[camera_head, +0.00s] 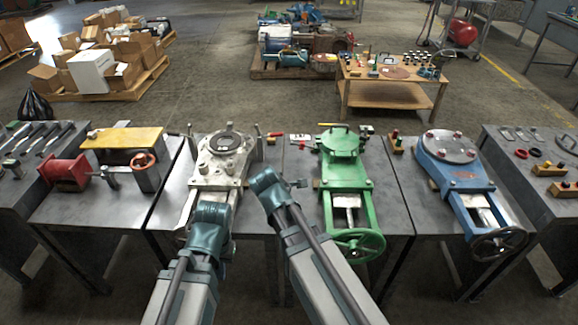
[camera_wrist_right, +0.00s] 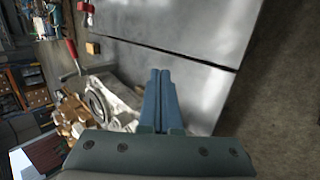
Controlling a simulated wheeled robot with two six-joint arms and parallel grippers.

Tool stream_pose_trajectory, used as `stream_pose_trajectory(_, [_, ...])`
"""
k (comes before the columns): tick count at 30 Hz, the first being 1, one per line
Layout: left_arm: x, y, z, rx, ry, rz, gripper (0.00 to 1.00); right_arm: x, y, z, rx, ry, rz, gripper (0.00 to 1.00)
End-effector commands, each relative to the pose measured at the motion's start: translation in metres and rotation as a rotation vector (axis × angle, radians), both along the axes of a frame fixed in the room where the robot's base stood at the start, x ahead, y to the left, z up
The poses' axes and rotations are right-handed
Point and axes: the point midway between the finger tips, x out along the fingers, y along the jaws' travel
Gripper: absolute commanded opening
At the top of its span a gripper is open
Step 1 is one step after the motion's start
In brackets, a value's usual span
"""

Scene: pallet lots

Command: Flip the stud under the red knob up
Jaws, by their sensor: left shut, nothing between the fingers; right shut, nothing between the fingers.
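A small wooden block with a red knob (camera_head: 395,134) on top stands between the green and blue machines in the head view. Red-topped parts also show on wooden blocks on the far right bench; I cannot tell which knob has the stud, and no stud's position is readable. My left gripper (camera_head: 209,213) is low in front of the white machine, shut and empty, its fingers hard to make out. My right gripper (camera_head: 300,183) is shut and empty between the white and green machines. Its closed fingers show in the right wrist view (camera_wrist_right: 160,98).
The white machine (camera_head: 221,163) with red-handled levers, green machine (camera_head: 345,175) with handwheel and blue machine (camera_head: 455,170) stand on grey benches. A red vise-like device (camera_head: 70,172) is at left. A small wooden block (camera_wrist_right: 92,47) lies near the white machine.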

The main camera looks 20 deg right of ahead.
Motion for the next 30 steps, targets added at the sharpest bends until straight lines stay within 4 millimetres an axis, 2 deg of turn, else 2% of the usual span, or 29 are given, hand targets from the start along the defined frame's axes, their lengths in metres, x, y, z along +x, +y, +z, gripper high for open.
stream_pose_trajectory(1, [0.000, 0.000, -0.028, 0.000, 0.000, -0.001, 0.00, 0.014, -0.007, -0.022, -0.054, -0.025, 0.054, 0.00])
stream_pose_trajectory(9, [0.000, 0.000, -0.097, 0.001, -0.001, -0.003, 0.00, 0.072, -0.037, -0.052, -0.403, -0.143, 0.351, 0.00])
stream_pose_trajectory(18, [0.001, 0.001, -0.168, 0.002, -0.001, -0.005, 0.00, 0.120, -0.063, -0.077, -0.843, -0.219, 0.625, 0.00])
stream_pose_trajectory(24, [0.001, 0.001, -0.197, 0.003, -0.003, -0.006, 0.00, 0.138, -0.071, -0.085, -1.065, -0.236, 0.737, 0.00])
stream_pose_trajectory(30, [0.001, 0.001, -0.206, 0.003, -0.003, -0.006, 0.00, 0.145, -0.074, -0.086, -1.169, -0.238, 0.785, 0.00])
